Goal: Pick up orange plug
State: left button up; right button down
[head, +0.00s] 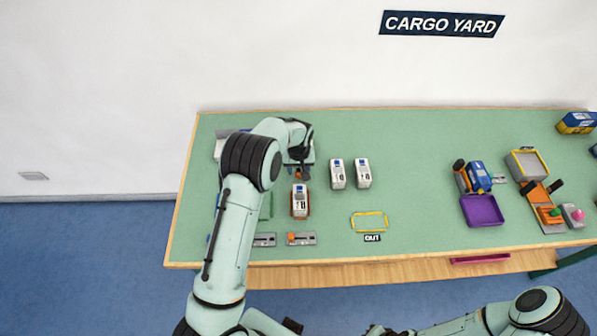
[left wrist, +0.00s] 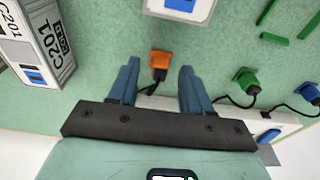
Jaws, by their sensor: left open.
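The orange plug (left wrist: 160,59) lies on the green tabletop in the left wrist view, with a dark cable running from it toward a white box. My left gripper (left wrist: 158,75) is open, with its two blue fingers on either side of the plug and its cable. I cannot tell whether the fingers touch it. In the head view my left gripper (head: 300,160) is over the left part of the table, and the orange plug (head: 298,174) shows only as a small patch beside it. My right gripper cannot be made out; part of my right arm shows at the bottom right.
A green plug (left wrist: 245,80) and a blue plug (left wrist: 308,91) lie to the right on cables. A container marked C201 (left wrist: 45,45) stands at the left. White containers (head: 338,174) stand near the middle, with a yellow frame (head: 370,213) and purple tray (head: 482,211) farther right.

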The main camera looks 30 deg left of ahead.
pick_arm(q)
jog(key=shift+w+f, duration=0.1)
jog(key=shift+f, duration=0.3)
grip_shut()
jog(key=shift+r, duration=0.1)
